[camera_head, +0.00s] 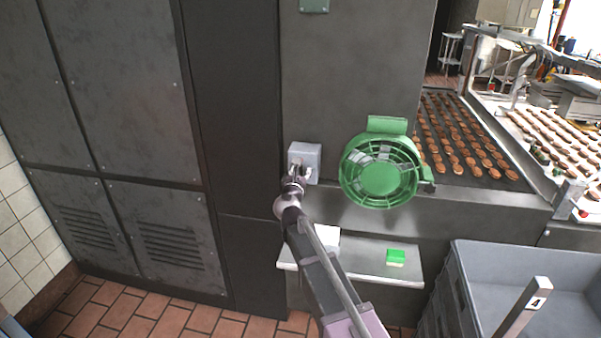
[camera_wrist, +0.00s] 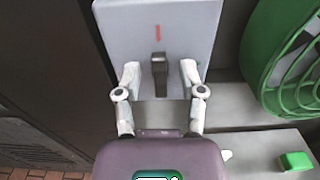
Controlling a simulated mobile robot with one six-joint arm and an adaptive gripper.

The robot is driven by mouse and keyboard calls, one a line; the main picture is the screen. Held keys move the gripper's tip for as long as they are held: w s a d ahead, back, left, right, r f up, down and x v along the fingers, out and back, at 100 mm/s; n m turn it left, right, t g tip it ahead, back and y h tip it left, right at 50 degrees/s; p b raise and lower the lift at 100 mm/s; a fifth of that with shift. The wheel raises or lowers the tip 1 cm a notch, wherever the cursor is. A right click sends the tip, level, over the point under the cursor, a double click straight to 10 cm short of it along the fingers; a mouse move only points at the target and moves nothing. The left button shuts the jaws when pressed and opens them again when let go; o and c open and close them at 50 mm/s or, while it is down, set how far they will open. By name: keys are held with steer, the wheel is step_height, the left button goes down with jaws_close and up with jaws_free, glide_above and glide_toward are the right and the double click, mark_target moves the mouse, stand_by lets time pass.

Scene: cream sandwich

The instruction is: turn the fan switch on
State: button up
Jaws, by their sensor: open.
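The fan switch is a grey box (camera_head: 307,155) on the dark machine wall, left of the green fan (camera_head: 380,170). In the wrist view its light plate (camera_wrist: 188,35) carries a dark toggle lever (camera_wrist: 159,72) and a short red mark above it. My gripper (camera_wrist: 158,75) is open, with one finger on each side of the lever and a gap on both sides. In the head view my gripper (camera_head: 297,172) is at the front of the switch box and hides part of it. The green fan (camera_wrist: 290,60) is at the right in the wrist view.
A grey shelf (camera_head: 375,268) below the fan holds a green block (camera_head: 396,256) and a white item. A grey crate (camera_head: 470,290) stands at the lower right. Rows of biscuits lie on a conveyor (camera_head: 450,115) at the back right.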

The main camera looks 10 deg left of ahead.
jaws_close()
steer(key=shift+m, duration=0.3)
stand_by(0.3)
steer(key=m, duration=0.4)
steer(key=shift+d, duration=0.1)
steer(key=m, duration=0.4)
steer(key=shift+f+m, duration=0.1)
steer(key=shift+m, duration=0.2)
steer(key=m, duration=0.4)
steer(key=shift+d+m, duration=0.1)
steer(key=shift+m, duration=0.2)
steer(key=m, duration=0.4)
steer(key=shift+f, duration=0.15)
